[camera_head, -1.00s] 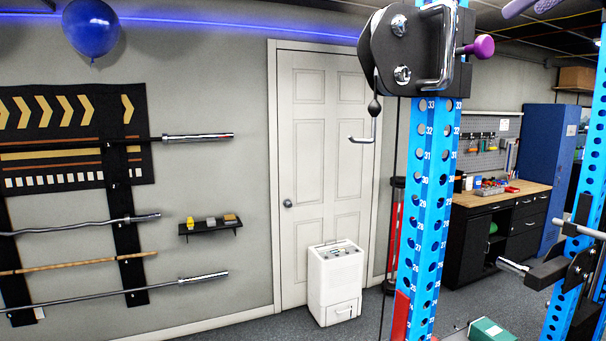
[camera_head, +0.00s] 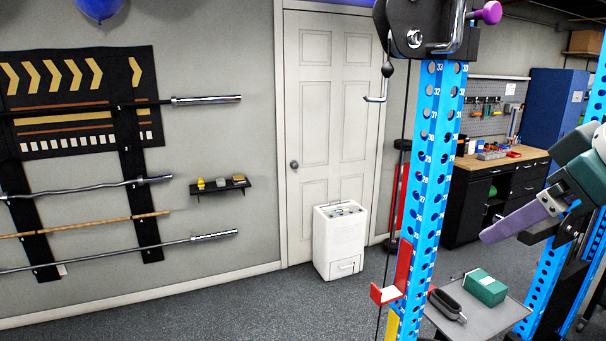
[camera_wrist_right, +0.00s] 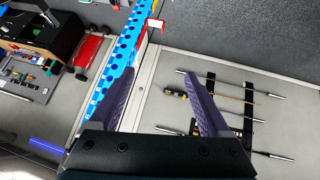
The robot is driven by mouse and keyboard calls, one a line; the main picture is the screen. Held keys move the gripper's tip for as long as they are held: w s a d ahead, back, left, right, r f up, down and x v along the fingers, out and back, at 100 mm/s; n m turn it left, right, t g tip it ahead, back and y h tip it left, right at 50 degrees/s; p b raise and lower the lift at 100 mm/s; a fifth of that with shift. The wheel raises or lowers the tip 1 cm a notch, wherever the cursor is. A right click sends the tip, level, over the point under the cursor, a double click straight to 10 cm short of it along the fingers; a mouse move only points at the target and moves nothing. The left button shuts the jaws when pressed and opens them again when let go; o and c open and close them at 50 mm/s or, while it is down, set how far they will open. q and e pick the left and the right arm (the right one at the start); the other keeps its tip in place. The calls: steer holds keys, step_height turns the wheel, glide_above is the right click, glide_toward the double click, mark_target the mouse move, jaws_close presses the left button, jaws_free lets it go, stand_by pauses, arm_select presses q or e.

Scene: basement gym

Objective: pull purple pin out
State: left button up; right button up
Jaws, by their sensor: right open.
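The purple pin (camera_head: 489,12) is a round knob on the right side of the black pulley carriage (camera_head: 408,25), at the top of the blue rack upright (camera_head: 433,170). It sticks out to the right beside a chrome handle. My right gripper (camera_head: 487,236) has purple fingers and shows in the head view right of the upright, well below the pin and apart from it. In the right wrist view the gripper (camera_wrist_right: 157,73) has its two fingers spread with nothing between them. I cannot make out the pin in that view. My left gripper is not in view.
A red J-hook (camera_head: 395,284) sits low on the upright. A grey tray (camera_head: 510,316) with a green box (camera_head: 484,287) and a black handle stands right of it. A second blue upright (camera_head: 548,270) stands at the right. Floor to the left is clear.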

steer(key=s+a+f+m+g, duration=0.1)
steer(key=s+f, duration=0.3)
steer(key=s, duration=0.4)
steer(key=s+a+f+g, duration=0.2)
steer(key=s+a+f, duration=0.1)
steer(key=s, duration=0.6)
steer(key=s+a+f+m+g, duration=0.1)
steer(key=s+a+f, duration=0.1)
steer(key=s+f, duration=0.3)
steer(key=s, duration=0.4)
steer(key=shift+s+m+h+p, duration=0.25)
steer(key=shift+m+h+p, duration=0.05)
steer(key=shift+p, duration=0.1)
